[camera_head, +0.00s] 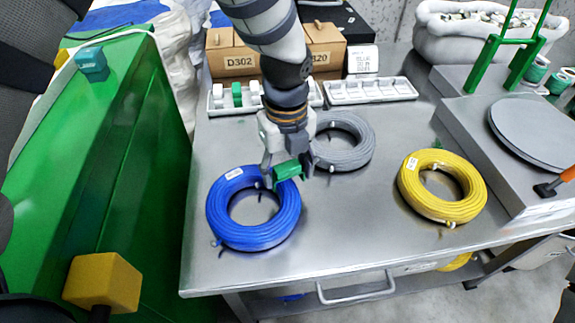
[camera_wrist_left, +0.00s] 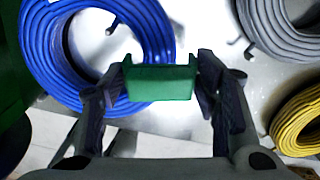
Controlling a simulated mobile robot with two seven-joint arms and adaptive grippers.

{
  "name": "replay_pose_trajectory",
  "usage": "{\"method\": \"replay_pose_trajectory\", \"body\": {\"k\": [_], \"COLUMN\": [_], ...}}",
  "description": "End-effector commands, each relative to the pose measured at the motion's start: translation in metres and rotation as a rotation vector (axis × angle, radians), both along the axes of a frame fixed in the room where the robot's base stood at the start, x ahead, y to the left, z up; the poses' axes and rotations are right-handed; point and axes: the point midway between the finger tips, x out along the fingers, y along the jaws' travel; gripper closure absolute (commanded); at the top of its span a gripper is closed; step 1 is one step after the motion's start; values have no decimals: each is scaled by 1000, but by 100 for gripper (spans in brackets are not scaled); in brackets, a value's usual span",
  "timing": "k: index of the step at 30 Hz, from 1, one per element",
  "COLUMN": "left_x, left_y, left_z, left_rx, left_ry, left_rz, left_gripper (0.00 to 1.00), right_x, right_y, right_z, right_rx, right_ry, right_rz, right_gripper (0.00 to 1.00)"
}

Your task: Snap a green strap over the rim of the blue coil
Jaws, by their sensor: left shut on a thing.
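The blue coil (camera_head: 252,232) lies flat on the left part of the metal table, with a white label on its upper rim. My left gripper (camera_head: 287,176) points down at the coil's upper right rim and is shut on a green strap (camera_head: 288,170). In the left wrist view the green strap (camera_wrist_left: 161,82), a short U-shaped channel, sits between the two fingers (camera_wrist_left: 162,85), beside the outer edge of the blue coil (camera_wrist_left: 95,45). I cannot tell whether the strap touches the coil. My right gripper is in neither view.
A grey coil (camera_head: 345,158) lies just behind and right of the gripper, a yellow coil (camera_head: 418,196) farther right. A white tray (camera_head: 222,110) holds white and green straps at the back; another white tray (camera_head: 371,96) stands beside it. A scale (camera_head: 480,140) stands at the right.

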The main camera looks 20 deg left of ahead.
Motion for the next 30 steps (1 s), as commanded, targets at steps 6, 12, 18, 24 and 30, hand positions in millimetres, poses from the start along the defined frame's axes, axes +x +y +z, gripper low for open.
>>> {"method": "replay_pose_trajectory", "body": {"k": [6,12,18,24,30], "left_x": [-1,-1,-1,-1,0], "left_y": [0,0,0,0,0], "left_z": [-1,-3,-5,-11,-17], "left_rx": [-1,0,0,0,0], "left_ry": [-1,1,3,4,3], "left_rz": [0,1,1,0,0], "left_gripper": [57,57,57,57,57], "right_x": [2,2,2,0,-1], "right_y": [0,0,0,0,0], "right_z": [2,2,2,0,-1], "right_rx": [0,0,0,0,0], "right_ry": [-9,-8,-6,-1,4], "right_rz": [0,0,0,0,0], "right_gripper": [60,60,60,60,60]}}
